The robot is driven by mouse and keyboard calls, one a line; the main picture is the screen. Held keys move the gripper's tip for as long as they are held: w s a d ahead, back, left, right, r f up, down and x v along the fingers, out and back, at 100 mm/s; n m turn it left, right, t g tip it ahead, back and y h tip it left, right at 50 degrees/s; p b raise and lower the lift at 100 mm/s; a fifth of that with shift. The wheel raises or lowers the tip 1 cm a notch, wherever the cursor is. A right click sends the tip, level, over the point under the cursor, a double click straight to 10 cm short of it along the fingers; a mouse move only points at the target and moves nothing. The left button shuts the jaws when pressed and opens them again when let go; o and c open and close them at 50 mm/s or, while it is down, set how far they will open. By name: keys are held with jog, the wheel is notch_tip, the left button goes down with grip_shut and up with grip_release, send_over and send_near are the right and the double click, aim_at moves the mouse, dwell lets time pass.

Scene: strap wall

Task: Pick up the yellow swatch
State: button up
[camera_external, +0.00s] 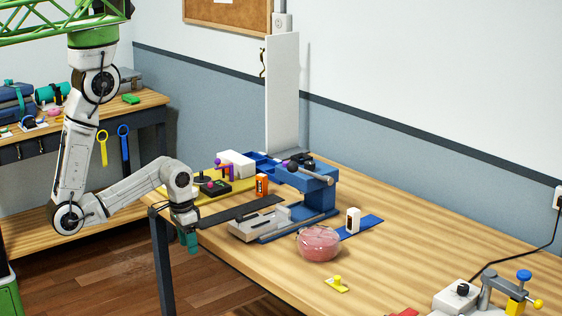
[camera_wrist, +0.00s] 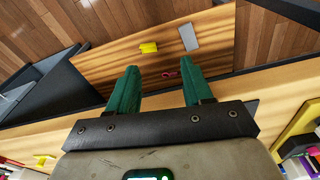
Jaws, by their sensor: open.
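In the wrist view a small yellow piece (camera_wrist: 148,48), which looks like the yellow swatch, lies on a wooden surface beyond the fingertips. In the external view my gripper (camera_external: 188,243) hangs downward at the left edge of the table. I cannot make out the same yellow piece there. A different small yellow piece with a knob (camera_external: 336,284) lies on the table front.
The wooden table (camera_external: 430,243) carries a blue vise (camera_external: 305,187), a pink-filled clear bowl (camera_external: 319,243), and a dark flat bar (camera_external: 240,210) close to my gripper. A bench (camera_external: 148,98) stands behind at left, with yellow (camera_external: 102,150) and blue (camera_external: 125,148) straps hanging.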

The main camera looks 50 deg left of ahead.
jog(key=s+d+f+m+g+y+p, duration=0.1)
jog(key=s+d+f+m+p, duration=0.1)
jog(key=d+m, duration=0.6)
jog(key=s+d+f+m+g+p, duration=0.1)
jog(key=s+d+f+m+p, duration=0.1)
jog(key=d+m, duration=0.6)
jog(key=n+t+b, duration=0.2)
jog(key=n+t, duration=0.5)
jog(key=n, duration=0.2)
send_near(337, 277)
jog(key=shift+y, duration=0.3)
jog(key=s+a, duration=0.1)
jog(key=a, duration=0.1)
jog(key=s+a+f, duration=0.1)
jog(key=a, duration=0.2)
jog(key=s+a, duration=0.1)
jog(key=a, duration=0.2)
jog(key=shift+s+f, duration=0.2)
jog(key=shift+f, duration=0.2)
jog(key=w+d+r+m+g+h+b, duration=0.1)
jog(key=w+d+r+g+h+b, duration=0.2)
jog(key=w+d+r+g+b, duration=0.25)
jog(key=shift+t, duration=0.35)
jog(key=w+f, duration=0.1)
jog(key=f, duration=0.2)
jog(key=w+d+f, duration=0.1)
jog(key=f, duration=0.7)
jog(key=shift+w+d+f, duration=0.25)
jog(key=shift+w+d, duration=0.05)
jog(key=shift+w, duration=0.1)
